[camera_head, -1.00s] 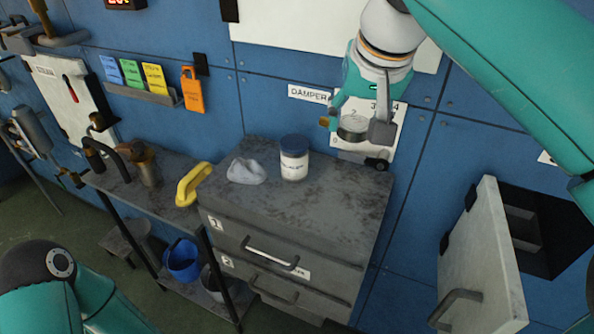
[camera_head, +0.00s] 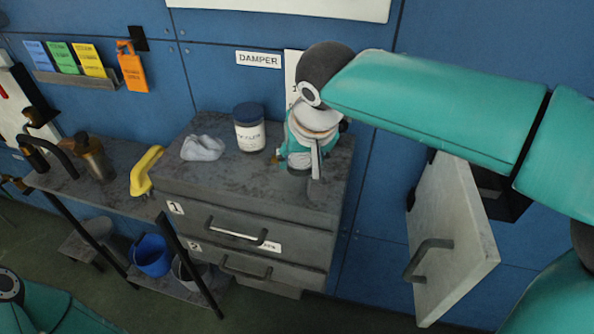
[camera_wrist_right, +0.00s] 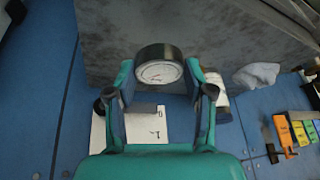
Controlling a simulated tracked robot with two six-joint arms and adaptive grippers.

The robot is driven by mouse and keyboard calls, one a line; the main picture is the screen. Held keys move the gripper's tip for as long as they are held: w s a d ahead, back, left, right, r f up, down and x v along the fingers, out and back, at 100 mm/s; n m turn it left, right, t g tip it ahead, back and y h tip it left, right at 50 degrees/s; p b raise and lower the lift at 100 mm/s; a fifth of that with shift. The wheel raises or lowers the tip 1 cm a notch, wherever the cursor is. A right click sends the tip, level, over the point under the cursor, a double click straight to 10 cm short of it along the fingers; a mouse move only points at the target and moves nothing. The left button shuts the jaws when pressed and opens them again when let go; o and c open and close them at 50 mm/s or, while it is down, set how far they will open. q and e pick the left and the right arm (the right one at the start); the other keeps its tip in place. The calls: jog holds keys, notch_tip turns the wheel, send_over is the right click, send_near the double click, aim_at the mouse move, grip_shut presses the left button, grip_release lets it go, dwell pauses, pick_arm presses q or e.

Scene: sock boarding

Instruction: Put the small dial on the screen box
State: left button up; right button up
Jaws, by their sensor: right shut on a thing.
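The small dial (camera_wrist_right: 160,70), a round gauge with a white face and dark rim, sits between the fingertips of my right gripper (camera_wrist_right: 158,78) in the right wrist view. The right gripper is shut on it. In the head view my right gripper (camera_head: 298,168) points down over the right part of the grey drawer cabinet's top, and the dial is mostly hidden there. I cannot tell whether the dial touches the cabinet. My left gripper is out of view. I see nothing now that I can clearly name as the screen box.
The drawer cabinet (camera_head: 240,181) carries a blue-lidded jar (camera_head: 249,128) and a crumpled grey cloth (camera_head: 202,148), both left of the right gripper. A yellow handle (camera_head: 146,171) stands at its left. An open pale door (camera_head: 450,240) juts out at the right.

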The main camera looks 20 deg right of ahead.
aim_at(303, 167)
jog(key=shift+f, duration=1.6)
jog(key=shift+f, duration=0.1)
jog(key=o, duration=1.2)
jog(key=v, duration=1.2)
